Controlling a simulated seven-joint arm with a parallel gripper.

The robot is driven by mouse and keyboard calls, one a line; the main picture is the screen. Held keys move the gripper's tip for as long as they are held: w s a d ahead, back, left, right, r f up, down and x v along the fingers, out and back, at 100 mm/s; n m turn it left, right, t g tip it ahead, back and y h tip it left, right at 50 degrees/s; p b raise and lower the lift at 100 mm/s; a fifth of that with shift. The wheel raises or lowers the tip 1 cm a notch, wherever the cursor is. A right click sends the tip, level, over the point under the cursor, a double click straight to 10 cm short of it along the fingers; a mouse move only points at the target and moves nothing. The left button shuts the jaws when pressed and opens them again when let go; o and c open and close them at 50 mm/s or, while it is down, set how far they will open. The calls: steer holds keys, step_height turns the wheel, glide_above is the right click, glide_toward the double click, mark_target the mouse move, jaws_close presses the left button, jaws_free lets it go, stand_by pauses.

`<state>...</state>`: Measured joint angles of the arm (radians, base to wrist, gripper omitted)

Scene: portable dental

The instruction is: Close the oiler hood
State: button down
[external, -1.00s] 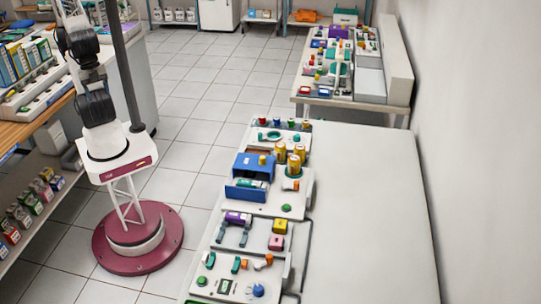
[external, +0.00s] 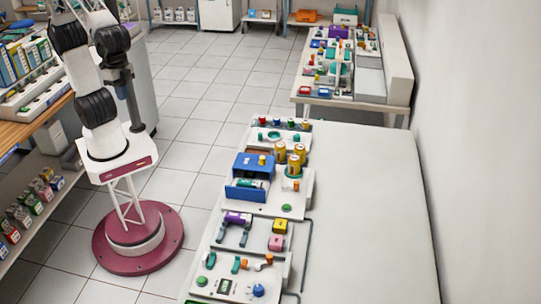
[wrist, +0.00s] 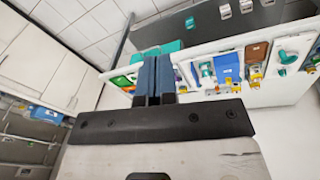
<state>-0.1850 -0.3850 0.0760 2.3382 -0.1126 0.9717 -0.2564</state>
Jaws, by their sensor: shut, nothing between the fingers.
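The likely oiler is a blue box (external: 254,165) with a blue front flap (external: 245,194) standing out from it, on the white bench units in the external view. A teal piece shows between box and flap. I cannot tell for sure which part is the hood. My gripper (wrist: 153,75) shows in the wrist view with its two blue-grey fingers together and nothing between them. It is outside the external view, where only my lower arm shows at the upper left. In the wrist view a blue block (wrist: 228,66) lies right of the fingers; I cannot match it to the oiler.
Several yellow canisters (external: 296,158) stand right of the blue box. A purple piece (external: 238,218) and coloured knobs are nearer the camera. The white tabletop (external: 370,200) to the right is bare. A second loaded table (external: 390,108) stands behind. Stocked shelves line the left.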

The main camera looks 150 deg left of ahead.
steer(key=w+a+f+n+h, duration=0.15)
steer(key=w+a+n, duration=0.35)
steer(key=w+a, duration=0.5)
steer(key=w+a+f+n, duration=0.2)
steer(key=w+a+n, duration=0.4)
steer(key=a, duration=0.6)
steer(key=w+a+f+n, duration=0.2)
steer(key=a+f, duration=0.1)
steer(key=a, duration=0.5)
steer(key=w+a+f+n+h, duration=0.1)
steer(key=a+f, duration=0.3)
steer(key=a, duration=0.4)
steer(key=w+a+f+n, duration=0.3)
steer(key=a+f+n, duration=0.1)
steer(key=a, duration=0.5)
steer(key=shift+f, duration=0.25)
steer(key=shift+h, duration=0.25)
steer(key=shift+f, duration=0.15)
glide_toward(267, 157)
step_height(267, 157, down, 4)
steer(key=shift+w+d+f, duration=0.2)
steer(key=shift+d, duration=0.3)
steer(key=shift+w+d+f, duration=0.15)
steer(key=shift+d, duration=0.3)
steer(key=shift+w+d, duration=0.25)
steer(key=shift+d, duration=0.25)
steer(key=shift+w+d, duration=0.25)
steer(key=shift+d, duration=0.2)
